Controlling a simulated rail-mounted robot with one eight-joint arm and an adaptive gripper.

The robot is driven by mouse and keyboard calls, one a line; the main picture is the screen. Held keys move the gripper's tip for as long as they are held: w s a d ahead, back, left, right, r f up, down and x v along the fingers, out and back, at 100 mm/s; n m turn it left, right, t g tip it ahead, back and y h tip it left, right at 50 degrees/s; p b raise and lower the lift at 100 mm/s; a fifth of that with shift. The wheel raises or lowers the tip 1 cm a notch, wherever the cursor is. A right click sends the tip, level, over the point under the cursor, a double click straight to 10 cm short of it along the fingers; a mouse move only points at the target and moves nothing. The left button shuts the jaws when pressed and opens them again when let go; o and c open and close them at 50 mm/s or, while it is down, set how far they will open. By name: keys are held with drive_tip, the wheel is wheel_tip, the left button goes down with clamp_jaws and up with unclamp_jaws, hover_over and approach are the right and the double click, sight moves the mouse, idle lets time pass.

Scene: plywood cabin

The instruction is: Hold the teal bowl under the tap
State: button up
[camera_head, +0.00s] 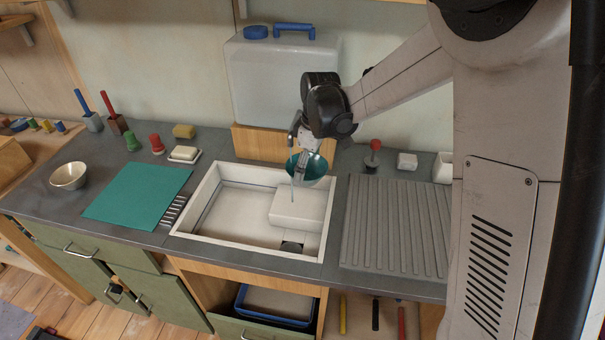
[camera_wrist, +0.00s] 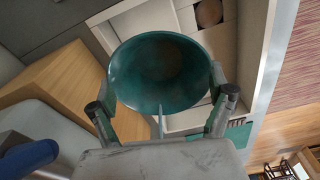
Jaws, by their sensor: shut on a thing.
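The teal bowl (camera_head: 318,166) is above the back of the white sink (camera_head: 184,217), clear of its floor. In the wrist view the bowl (camera_wrist: 160,72) is between my two fingers, its inside facing the camera. My gripper (camera_head: 302,165) is shut on the bowl; the fingers (camera_wrist: 163,108) meet it on opposite sides. A metal tap part (camera_head: 296,127) shows beside my wrist, in front of the tank; its spout is mostly hidden. A thin pale streak (camera_wrist: 160,123) crosses the bowl's near edge. I cannot tell whether it is water.
A white tank (camera_head: 270,85) with a blue cap and handle stands behind the sink on a wooden block (camera_head: 258,145). A ribbed drainboard (camera_head: 395,232) is right; a teal mat (camera_head: 138,195) and metal bowl (camera_head: 69,176) are left.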

drive_tip(key=shift+a, duration=0.2)
drive_tip(key=shift+a, duration=0.45)
drive_tip(key=shift+d, duration=0.2)
drive_tip(key=shift+d+b, duration=0.4)
drive_tip(key=shift+d, duration=0.05)
drive_tip(key=shift+a, duration=0.15)
drive_tip(key=shift+a, duration=0.5)
drive_tip(key=shift+d, duration=0.25)
drive_tip(key=shift+d+b, duration=0.4)
